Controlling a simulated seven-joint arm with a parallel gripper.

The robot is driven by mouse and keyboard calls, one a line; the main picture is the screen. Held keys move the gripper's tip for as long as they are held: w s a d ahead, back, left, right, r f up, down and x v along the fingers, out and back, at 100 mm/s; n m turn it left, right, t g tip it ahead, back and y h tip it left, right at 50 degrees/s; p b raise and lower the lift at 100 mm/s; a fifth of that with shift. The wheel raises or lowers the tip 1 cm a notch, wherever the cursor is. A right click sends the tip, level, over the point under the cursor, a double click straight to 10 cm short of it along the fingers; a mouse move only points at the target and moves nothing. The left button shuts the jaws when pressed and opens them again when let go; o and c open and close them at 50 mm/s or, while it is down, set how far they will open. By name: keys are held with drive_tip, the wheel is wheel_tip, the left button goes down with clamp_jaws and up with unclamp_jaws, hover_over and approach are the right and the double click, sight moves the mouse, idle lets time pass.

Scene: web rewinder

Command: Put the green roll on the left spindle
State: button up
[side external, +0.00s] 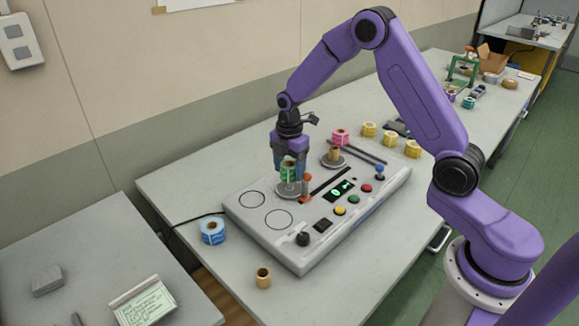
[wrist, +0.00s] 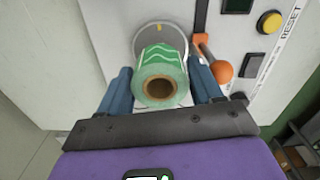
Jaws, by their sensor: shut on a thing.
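The green roll (wrist: 150,58) has white markings and a brown cardboard core. My gripper (side external: 287,168) is shut on the green roll, with one blue finger on each side of it in the wrist view. In the side view the roll (side external: 288,174) is upright, over the round grey plate of the left spindle (side external: 287,191). The wrist view shows that plate's rim (wrist: 138,35) behind the roll. The spindle's post is hidden, so I cannot tell whether it is inside the core. The right spindle's plate (side external: 328,162) carries a brown core.
An orange-knobbed lever (wrist: 221,71) stands close beside the roll and right finger. The rewinder's panel has buttons and a green display (side external: 340,190). A blue roll (side external: 213,230) and a bare core (side external: 263,277) stand near the machine. Pink (side external: 340,136) and yellow rolls (side external: 369,129) stand behind it.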

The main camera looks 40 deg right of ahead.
drive_tip(key=shift+f, duration=1.35)
idle(0.6)
drive_tip(key=shift+r, duration=1.45)
idle(1.1)
drive_tip(key=shift+f, duration=1.35)
idle(0.8)
drive_tip(key=o, duration=1)
drive_tip(key=shift+c, duration=0.2)
drive_tip(key=shift+s, duration=0.1)
drive_tip(key=shift+f, duration=0.1)
drive_tip(key=shift+c, duration=1)
